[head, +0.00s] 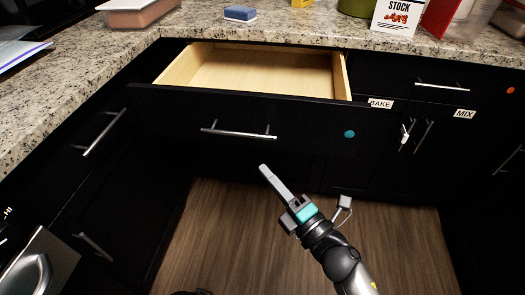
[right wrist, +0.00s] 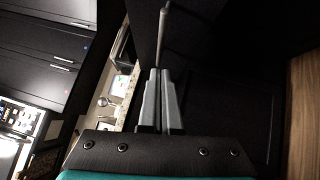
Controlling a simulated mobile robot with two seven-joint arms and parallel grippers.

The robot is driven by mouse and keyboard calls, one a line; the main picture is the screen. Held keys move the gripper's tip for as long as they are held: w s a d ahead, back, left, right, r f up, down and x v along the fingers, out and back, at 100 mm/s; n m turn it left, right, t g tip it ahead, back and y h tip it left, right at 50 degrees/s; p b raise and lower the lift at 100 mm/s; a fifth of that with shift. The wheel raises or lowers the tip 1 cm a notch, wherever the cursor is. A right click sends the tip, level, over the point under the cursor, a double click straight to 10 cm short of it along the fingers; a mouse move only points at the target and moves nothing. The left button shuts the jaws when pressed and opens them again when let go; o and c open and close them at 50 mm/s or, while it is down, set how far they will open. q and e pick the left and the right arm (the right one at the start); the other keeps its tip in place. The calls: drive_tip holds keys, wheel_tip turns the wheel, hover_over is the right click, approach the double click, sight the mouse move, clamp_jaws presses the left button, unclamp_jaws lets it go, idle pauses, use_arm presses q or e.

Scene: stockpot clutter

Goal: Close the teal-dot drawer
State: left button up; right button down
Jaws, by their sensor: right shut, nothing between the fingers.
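The teal-dot drawer (head: 315,121) is pulled out from under the counter, and its pale wooden inside looks empty. The teal dot (head: 349,134) is on the right of its black front, and a silver bar handle (head: 238,133) is left of the dot. My right gripper (head: 265,170) is shut and empty, in front of the drawer and below the handle in the head view. My left gripper is not in view.
The granite counter (head: 105,85) holds a blue sponge (head: 240,14), a pinkish container (head: 138,10) and a white STOCK card (head: 396,16). Cabinets labelled BAKE (head: 381,103) and MIX (head: 464,114) are at the right, beside an orange-dot drawer (head: 470,85). The wooden floor (head: 225,225) is mostly clear.

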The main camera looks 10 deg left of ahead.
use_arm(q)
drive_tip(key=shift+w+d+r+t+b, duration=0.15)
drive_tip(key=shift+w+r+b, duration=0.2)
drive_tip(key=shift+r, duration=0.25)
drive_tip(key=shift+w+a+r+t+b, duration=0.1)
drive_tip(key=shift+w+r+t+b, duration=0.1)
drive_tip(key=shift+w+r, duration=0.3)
use_arm(e)
drive_tip(key=w+a+r, duration=0.1)
drive_tip(key=w+a, duration=0.1)
drive_tip(key=w, duration=0.4)
drive_tip(key=shift+w+a, duration=0.15)
drive_tip(key=shift+w, duration=0.1)
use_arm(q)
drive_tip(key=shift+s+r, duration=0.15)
use_arm(e)
drive_tip(key=shift+r, duration=0.1)
